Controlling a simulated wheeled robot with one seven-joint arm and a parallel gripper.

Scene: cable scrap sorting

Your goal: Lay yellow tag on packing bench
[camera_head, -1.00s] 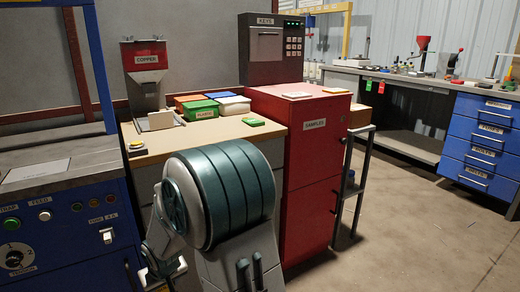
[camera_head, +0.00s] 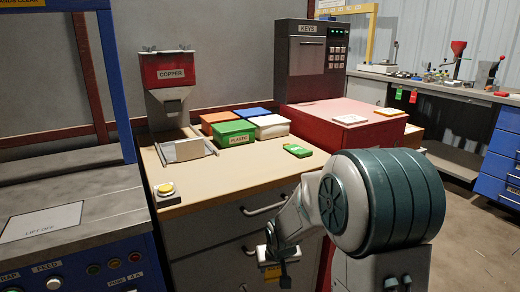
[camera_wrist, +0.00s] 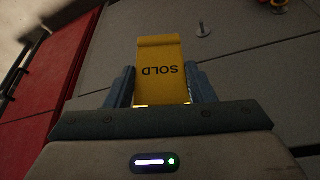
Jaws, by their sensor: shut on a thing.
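My gripper (camera_head: 274,268) is shut on the yellow tag (camera_wrist: 160,68), which reads SOLD upside down in the wrist view. The tag sits between the two fingers (camera_wrist: 163,92) and sticks out beyond them. In the head view the yellow tag (camera_head: 272,273) shows as a small patch at the gripper. The gripper is in front of the drawers of the wood-topped bench (camera_head: 225,185), lower in the picture than its top. No sign on this bench reads packing, so I cannot tell from lettering whether it is the packing bench.
The bench top holds a copper hopper (camera_head: 170,85) with a tray, a yellow button box (camera_head: 166,192), several coloured boxes (camera_head: 237,133) and a green tag (camera_head: 297,151). Its front middle is clear. A red cabinet (camera_head: 340,128) adjoins at right, a blue machine (camera_head: 80,265) at left.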

